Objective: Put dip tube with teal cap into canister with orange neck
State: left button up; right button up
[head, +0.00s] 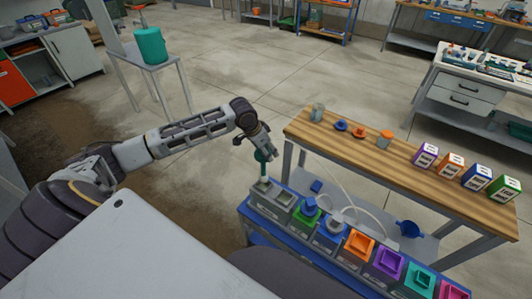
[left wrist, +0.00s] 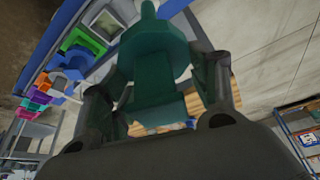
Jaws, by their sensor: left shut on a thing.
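My left gripper (head: 260,146) is shut on the teal cap (head: 262,155) of the dip tube, above the left end of the row of canisters. In the left wrist view the teal cap (left wrist: 155,55) sits between the two dark fingers. Below the cap, a short part of the tube shows over a grey holder (head: 283,203); I cannot tell whether its lower end is inside. The canister with the orange neck (head: 358,245) stands further right in the row, its square neck open on top. My right gripper is not in view.
Canisters with green (head: 304,226), blue, purple (head: 387,264), teal (head: 419,280) and magenta necks share the row. White hoses curve behind it. A wooden bench (head: 400,160) behind carries loose caps and several coloured boxes. A blue funnel-like thing (head: 409,229) lies on the lower shelf.

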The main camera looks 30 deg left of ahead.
pick_arm(q)
jog(key=shift+d, duration=0.1)
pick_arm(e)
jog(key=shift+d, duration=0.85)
pick_arm(q)
jog(key=shift+s, duration=0.1)
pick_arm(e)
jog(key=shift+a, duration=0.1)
